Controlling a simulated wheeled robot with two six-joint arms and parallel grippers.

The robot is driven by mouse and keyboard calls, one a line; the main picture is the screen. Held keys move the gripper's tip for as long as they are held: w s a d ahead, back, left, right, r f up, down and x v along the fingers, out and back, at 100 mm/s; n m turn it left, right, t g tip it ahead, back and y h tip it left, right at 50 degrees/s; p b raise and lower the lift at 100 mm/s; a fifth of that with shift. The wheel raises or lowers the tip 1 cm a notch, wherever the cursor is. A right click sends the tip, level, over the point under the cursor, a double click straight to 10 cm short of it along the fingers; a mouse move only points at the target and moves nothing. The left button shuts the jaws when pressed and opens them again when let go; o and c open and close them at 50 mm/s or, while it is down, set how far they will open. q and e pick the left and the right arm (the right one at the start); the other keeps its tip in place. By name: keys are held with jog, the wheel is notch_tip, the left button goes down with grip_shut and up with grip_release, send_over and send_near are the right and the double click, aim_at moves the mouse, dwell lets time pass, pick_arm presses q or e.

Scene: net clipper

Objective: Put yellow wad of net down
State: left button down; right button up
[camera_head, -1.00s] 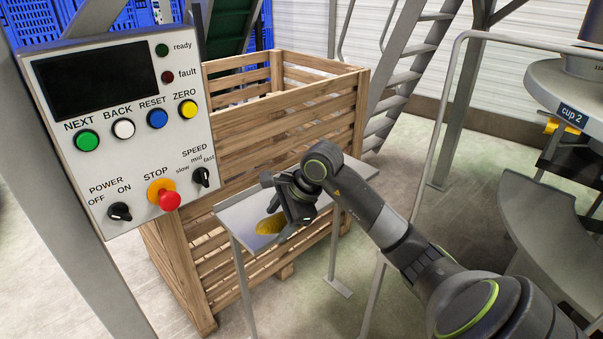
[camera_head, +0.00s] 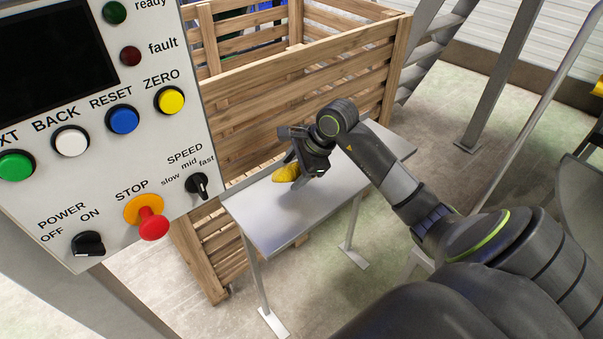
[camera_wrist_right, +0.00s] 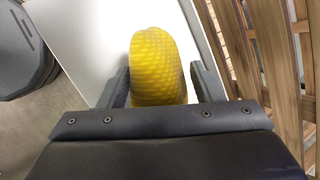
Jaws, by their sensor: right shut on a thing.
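The yellow wad of net (camera_head: 286,172) is at the small metal table (camera_head: 262,218), near the table's back edge by the crate. My right gripper (camera_head: 297,170) is shut on the wad. In the right wrist view the wad (camera_wrist_right: 158,68) sits between the two fingers (camera_wrist_right: 158,88), with the pale table top (camera_wrist_right: 95,45) beneath it. I cannot tell whether the wad touches the table top. My left gripper is not in view.
A slatted wooden crate (camera_head: 300,78) stands right behind the table. A control panel (camera_head: 85,130) with buttons and a red stop knob (camera_head: 152,225) fills the left side. The table's front part is bare. Metal stairs (camera_head: 432,50) rise behind the crate.

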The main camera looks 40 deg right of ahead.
notch_tip(320, 180, down, 5)
jog(key=shift+r+p, duration=0.2)
jog(key=shift+p, duration=0.15)
jog(key=shift+w+f, duration=0.1)
jog(key=shift+f, duration=0.2)
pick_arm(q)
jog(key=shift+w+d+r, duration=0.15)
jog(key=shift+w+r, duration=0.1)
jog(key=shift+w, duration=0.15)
pick_arm(e)
jog(key=o, duration=0.9)
jog(key=shift+o, duration=0.2)
jog(key=shift+r, duration=0.2)
jog(key=p+v, duration=0.4)
jog(key=v, duration=0.3)
jog(key=shift+r, duration=0.2)
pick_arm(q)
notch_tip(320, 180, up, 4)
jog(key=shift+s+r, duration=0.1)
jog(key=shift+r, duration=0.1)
